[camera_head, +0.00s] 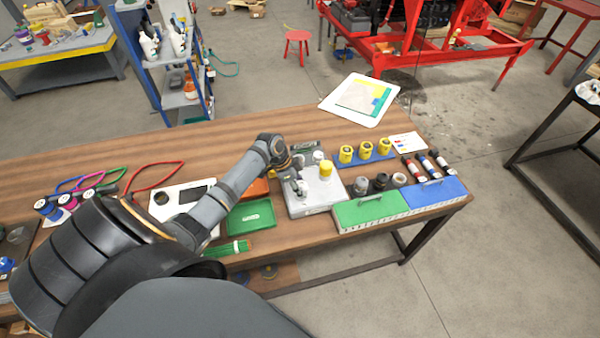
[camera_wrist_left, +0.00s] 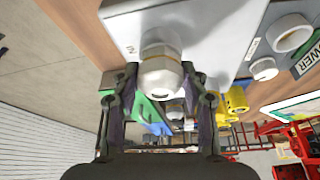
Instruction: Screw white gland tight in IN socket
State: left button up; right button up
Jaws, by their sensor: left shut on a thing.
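The white gland (camera_wrist_left: 160,76) is between the two fingers of my left gripper (camera_wrist_left: 160,88), which is shut on it. The gland sits against the wall of the grey box (camera_wrist_left: 205,30), beside the IN label (camera_wrist_left: 130,49). A thin orange ring shows around it near the wall. How deep its thread sits is hidden. In the head view the grey box (camera_head: 317,200) stands on the bench, and my left gripper (camera_head: 298,180) is at its left side, where the gland itself is hard to make out. My right gripper is not in view.
White fittings (camera_wrist_left: 290,33) sit by the POWER label (camera_wrist_left: 308,60). A green tray (camera_head: 250,216) lies left of the box; green (camera_head: 370,210) and blue (camera_head: 435,194) cases stand right. Yellow glands (camera_head: 366,150) stand behind.

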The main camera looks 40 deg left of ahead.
pick_arm(q)
jog(key=shift+c, duration=0.6)
jog(key=shift+w+f+m+g+b, duration=0.1)
jog(key=shift+f+m+g+b, duration=0.15)
jog(key=shift+m+b, duration=0.6)
jog(key=shift+r+m+g+h+b, duration=0.1)
jog(key=shift+m+g+h+b, duration=0.35)
jog(key=shift+m+b, duration=0.5)
jog(key=shift+r+m, duration=0.1)
jog(key=shift+m, duration=0.4)
jog(key=shift+f+m+g+b, duration=0.2)
jog(key=shift+m+g+b, duration=0.2)
jog(key=shift+m+b, duration=0.45)
jog(key=shift+m+g+b, duration=0.5)
jog(key=shift+m+b, duration=0.35)
jog(key=shift+m, duration=0.1)
jog(key=shift+r+m, duration=0.1)
jog(key=shift+m, duration=0.3)
jog(key=o, duration=1.2)
jog(key=shift+r, duration=0.15)
